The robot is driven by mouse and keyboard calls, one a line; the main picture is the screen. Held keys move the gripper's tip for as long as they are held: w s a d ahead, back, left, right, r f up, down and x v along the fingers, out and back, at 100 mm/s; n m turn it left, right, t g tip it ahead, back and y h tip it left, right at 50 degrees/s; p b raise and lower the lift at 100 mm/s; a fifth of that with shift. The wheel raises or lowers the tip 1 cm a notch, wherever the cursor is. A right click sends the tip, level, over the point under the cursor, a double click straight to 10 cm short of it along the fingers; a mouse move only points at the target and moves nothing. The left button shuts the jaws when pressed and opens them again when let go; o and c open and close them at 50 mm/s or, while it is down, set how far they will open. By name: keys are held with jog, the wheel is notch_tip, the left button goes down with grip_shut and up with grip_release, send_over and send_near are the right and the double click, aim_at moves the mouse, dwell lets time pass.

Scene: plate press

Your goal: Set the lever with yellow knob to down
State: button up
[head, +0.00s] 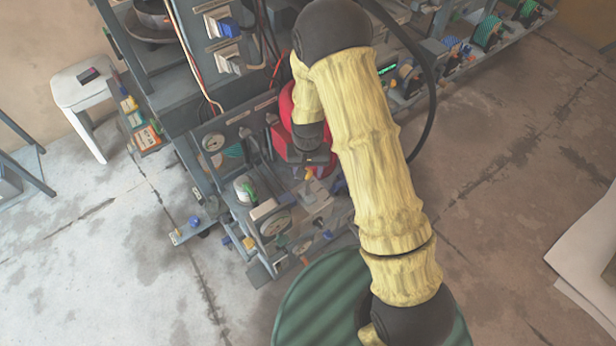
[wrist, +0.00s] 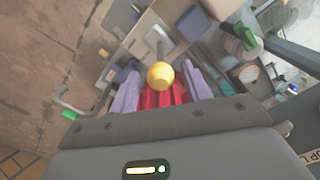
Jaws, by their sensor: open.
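The lever's round yellow knob (wrist: 160,75) is in the middle of the wrist view, with its grey stem (wrist: 160,45) running up the picture from it. My gripper (wrist: 161,84) is open, with one purple finger on each side of the knob. Gaps show between the knob and both fingers, and I cannot tell whether it touches the red part between them. In the head view my gripper (head: 318,178) is over the front panel of the machine, and my arm hides much of the area around it.
A green ribbed round thing (head: 312,300) stands below. A white stool (head: 83,95) is at upper left. Bare concrete floor (head: 110,260) is clear at left.

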aim_at(307, 183)
notch_tip(307, 183, down, 3)
jog(key=shift+s+a+r, duration=0.1)
jog(key=shift+a+r, duration=0.05)
jog(key=shift+r, duration=0.05)
jog(key=shift+f, duration=0.35)
grip_shut()
